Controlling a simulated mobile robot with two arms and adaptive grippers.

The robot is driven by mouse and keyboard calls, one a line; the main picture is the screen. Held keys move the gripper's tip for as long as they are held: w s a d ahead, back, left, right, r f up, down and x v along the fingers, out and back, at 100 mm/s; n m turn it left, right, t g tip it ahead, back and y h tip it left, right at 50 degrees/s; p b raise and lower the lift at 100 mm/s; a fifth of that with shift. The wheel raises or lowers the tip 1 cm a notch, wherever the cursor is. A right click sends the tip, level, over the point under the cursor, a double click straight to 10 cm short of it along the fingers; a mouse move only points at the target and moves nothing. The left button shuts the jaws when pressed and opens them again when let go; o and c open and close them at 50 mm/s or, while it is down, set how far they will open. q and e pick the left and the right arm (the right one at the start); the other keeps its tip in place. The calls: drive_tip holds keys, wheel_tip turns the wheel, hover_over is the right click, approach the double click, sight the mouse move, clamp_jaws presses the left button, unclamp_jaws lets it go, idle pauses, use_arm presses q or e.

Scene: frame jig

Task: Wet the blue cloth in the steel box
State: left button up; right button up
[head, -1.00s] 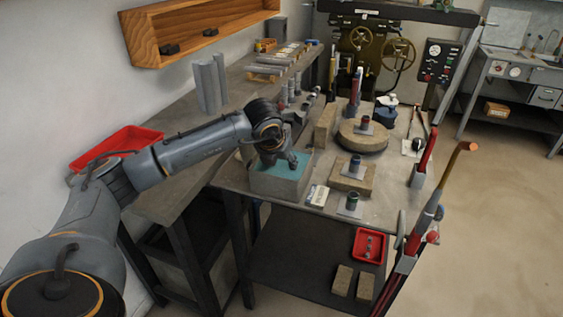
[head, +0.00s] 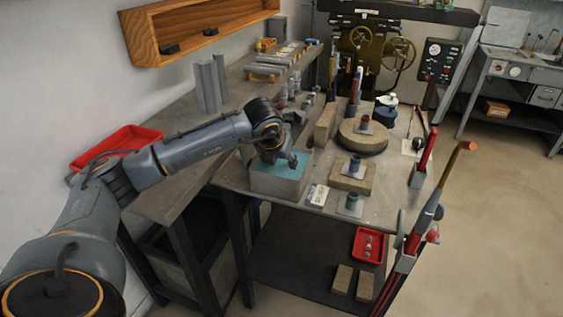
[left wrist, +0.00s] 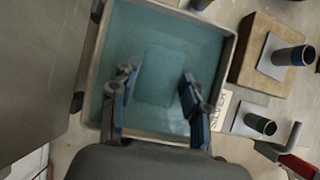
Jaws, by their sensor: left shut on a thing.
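The steel box (head: 278,188) stands at the near left corner of the work table, filled with teal water. It also shows in the left wrist view (left wrist: 228,62). My left gripper (head: 287,161) points down into the box. In the left wrist view its two fingers (left wrist: 158,88) stand apart, on either side of a faint blue-teal square, which seems to be the blue cloth (left wrist: 160,75). The cloth blends with the water, so its edges and depth are hard to tell. In the head view the cloth cannot be made out. My right gripper is out of view.
A round stone (head: 362,138) lies farther back. A red tray (head: 125,140) is on the left bench. Tools stand at the table's right edge.

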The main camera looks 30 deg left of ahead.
use_arm(q)
drive_tip(key=shift+r, duration=0.1)
drive_tip(key=shift+r+p, duration=1.8)
drive_tip(key=shift+r, duration=1.65)
wheel_tip(320, 180, up, 6)
drive_tip(key=p, duration=0.3)
